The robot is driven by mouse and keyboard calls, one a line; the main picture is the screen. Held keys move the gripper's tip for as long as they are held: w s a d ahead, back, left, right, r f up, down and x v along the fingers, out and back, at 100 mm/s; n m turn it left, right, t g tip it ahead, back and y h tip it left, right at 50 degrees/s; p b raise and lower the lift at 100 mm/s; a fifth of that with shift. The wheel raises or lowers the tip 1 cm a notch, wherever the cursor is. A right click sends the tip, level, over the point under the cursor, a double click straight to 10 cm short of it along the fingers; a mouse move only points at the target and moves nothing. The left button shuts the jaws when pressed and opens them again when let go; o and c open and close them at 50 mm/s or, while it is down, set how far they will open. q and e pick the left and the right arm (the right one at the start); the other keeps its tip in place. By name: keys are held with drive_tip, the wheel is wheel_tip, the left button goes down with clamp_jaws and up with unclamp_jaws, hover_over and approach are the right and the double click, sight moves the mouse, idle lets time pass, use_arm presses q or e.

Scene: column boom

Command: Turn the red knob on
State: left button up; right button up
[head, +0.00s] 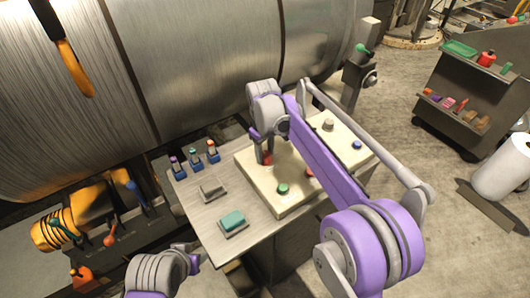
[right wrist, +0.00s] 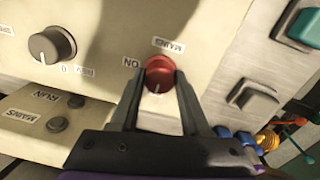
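The red knob (right wrist: 158,75) sits on a cream panel (right wrist: 100,20), beside labels reading MAINS and ON. My right gripper (right wrist: 160,82) has one finger on each side of the knob. Both fingertips appear to touch it, so the gripper looks shut on it. In the head view the red knob (head: 267,158) is partly hidden behind the fingers of my right gripper (head: 263,148). My left arm shows at the lower left of the head view, away from the panel; its fingers cannot be made out clearly.
The panel also carries a grey dial (right wrist: 52,45), a green knob (head: 283,188) and a blue knob (head: 357,144). A teal-topped block (head: 232,222), a grey block (head: 212,190) and several small coloured-top items lie left of it. A large metal drum (head: 200,60) stands behind.

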clamp_jaws()
drive_tip(key=shift+m, duration=0.3)
drive_tip(key=m, duration=0.3)
drive_tip(key=shift+m+p, duration=0.35)
drive_tip(key=shift+m, duration=0.05)
drive_tip(key=m, duration=0.4)
drive_tip(key=shift+w+p, duration=0.1)
drive_tip(key=shift+p, duration=0.2)
drive_tip(key=m, duration=0.5)
drive_tip(key=shift+m+p, duration=0.3)
drive_tip(key=shift+m, duration=2)
